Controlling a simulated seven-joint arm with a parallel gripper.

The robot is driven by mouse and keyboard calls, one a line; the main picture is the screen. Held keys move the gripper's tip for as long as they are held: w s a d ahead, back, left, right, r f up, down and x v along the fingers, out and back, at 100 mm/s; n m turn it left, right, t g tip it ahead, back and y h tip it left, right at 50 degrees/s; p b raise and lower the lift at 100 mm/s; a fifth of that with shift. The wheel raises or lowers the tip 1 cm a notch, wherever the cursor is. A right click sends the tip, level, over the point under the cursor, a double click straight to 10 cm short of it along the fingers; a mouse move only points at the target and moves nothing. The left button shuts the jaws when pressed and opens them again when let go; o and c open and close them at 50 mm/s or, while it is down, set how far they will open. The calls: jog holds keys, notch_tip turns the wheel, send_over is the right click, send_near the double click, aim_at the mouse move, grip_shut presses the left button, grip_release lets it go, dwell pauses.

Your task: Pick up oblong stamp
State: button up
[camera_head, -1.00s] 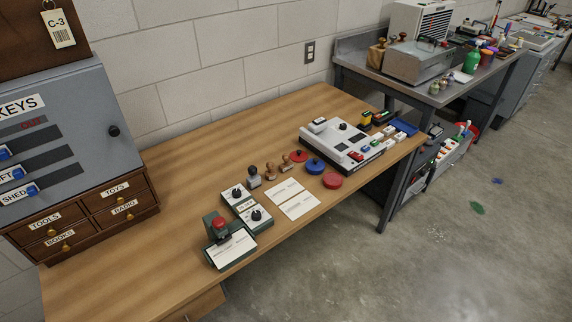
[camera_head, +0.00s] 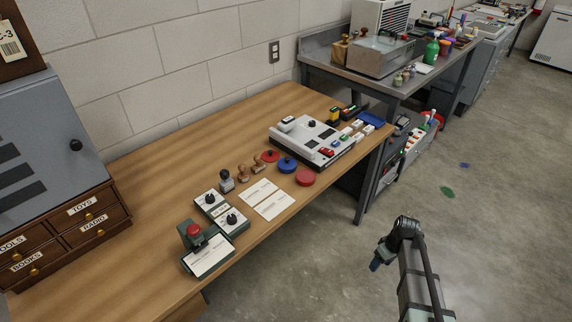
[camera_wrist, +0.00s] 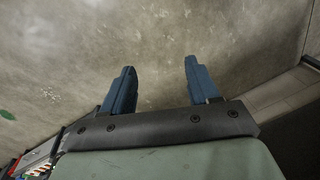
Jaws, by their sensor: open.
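Several small hand stamps stand in a row on the wooden desk (camera_head: 130,200) in the head view. One is a grey stamp with a dark knob (camera_head: 227,182); beside it are two brown wooden-handled stamps, a nearer one (camera_head: 243,173) and a farther one (camera_head: 259,163). Their bases are too small to tell which is oblong. My gripper (camera_head: 377,263) is over the floor, right of the desk and apart from the stamps. In the wrist view, its two blue fingers (camera_wrist: 159,72) are spread with nothing between them, facing bare floor.
Around the stamps are red and blue round pads (camera_head: 287,165), white cards (camera_head: 271,205), a stamping device with a red top (camera_head: 205,254) and a white machine (camera_head: 312,140). A drawer cabinet (camera_head: 75,238) stands at left. The desk's front left part is clear.

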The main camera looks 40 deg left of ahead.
jog(key=a+r+n, duration=0.2)
jog(key=a+r, duration=0.5)
jog(key=a, duration=0.2)
jog(key=w+a+r+n+t+y, duration=0.1)
jog(key=a+r+n, duration=0.2)
jog(key=a+r, duration=0.4)
jog(key=w+a+r+n+y, duration=0.1)
jog(key=a+r+n, duration=0.1)
jog(key=a+r, duration=0.5)
jog(key=shift+a+r, duration=0.1)
jog(key=shift+a, duration=1.8)
jog(key=n+y, duration=0.2)
jog(key=n, duration=0.4)
send_near(258, 156)
jog(key=shift+x, duration=4.65)
jog(key=shift+d, duration=0.1)
grip_shut()
